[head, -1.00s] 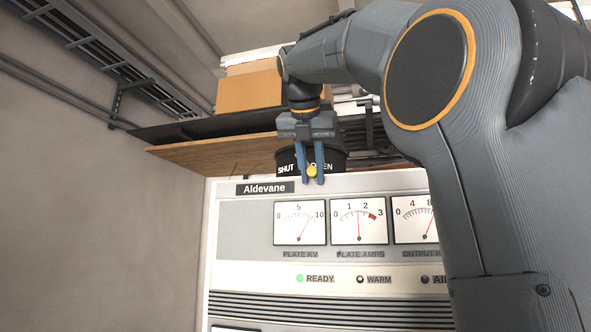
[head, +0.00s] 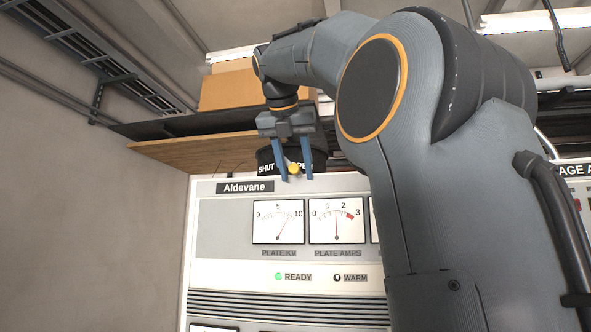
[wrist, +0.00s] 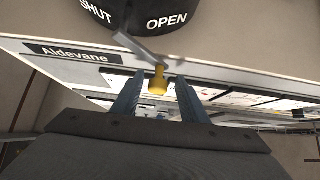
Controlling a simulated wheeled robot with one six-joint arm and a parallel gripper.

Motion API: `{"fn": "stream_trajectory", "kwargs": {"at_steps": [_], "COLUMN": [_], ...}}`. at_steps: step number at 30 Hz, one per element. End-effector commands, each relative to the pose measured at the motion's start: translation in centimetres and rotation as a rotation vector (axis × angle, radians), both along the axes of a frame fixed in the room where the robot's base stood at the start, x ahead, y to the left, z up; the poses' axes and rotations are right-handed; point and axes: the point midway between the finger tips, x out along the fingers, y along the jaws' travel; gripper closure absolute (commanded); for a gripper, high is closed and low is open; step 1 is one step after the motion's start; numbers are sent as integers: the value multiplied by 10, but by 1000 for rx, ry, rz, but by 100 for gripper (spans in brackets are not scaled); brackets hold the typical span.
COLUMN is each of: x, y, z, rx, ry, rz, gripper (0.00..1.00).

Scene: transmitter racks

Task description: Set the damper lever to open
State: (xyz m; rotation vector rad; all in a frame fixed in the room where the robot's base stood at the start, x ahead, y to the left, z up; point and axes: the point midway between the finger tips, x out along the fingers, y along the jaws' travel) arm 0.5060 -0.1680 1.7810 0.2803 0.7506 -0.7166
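The damper lever is a thin grey metal bar (wrist: 138,48) with a yellow knob (head: 294,168). It sits in front of a black round duct collar (wrist: 145,24) marked SHUT at left and OPEN at right. In the wrist view the bar slants down to the right, under OPEN, to the knob. My gripper (head: 295,177) points down with its blue fingers apart, one on each side of the knob. In the wrist view gaps show between knob and fingers (wrist: 157,85).
The white Aldevane cabinet (head: 215,220), with meters and a green READY lamp, stands below the collar. A wooden shelf (head: 200,152) and a cardboard box (head: 228,92) are behind, at left. My arm hides much of the right side.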

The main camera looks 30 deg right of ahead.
Motion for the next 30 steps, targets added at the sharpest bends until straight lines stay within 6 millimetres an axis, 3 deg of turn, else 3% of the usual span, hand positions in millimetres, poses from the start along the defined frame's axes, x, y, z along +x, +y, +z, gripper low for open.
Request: {"fn": "stream_trajectory", "kwargs": {"at_steps": [8, 21, 30], "x": [-1, -33, -39], "y": [3, 34, 40], "z": [3, 47, 55], "rx": [1, 0, 0], "ry": [0, 0, 1], "rz": [4, 4, 2], "gripper": [60, 60, 60]}}
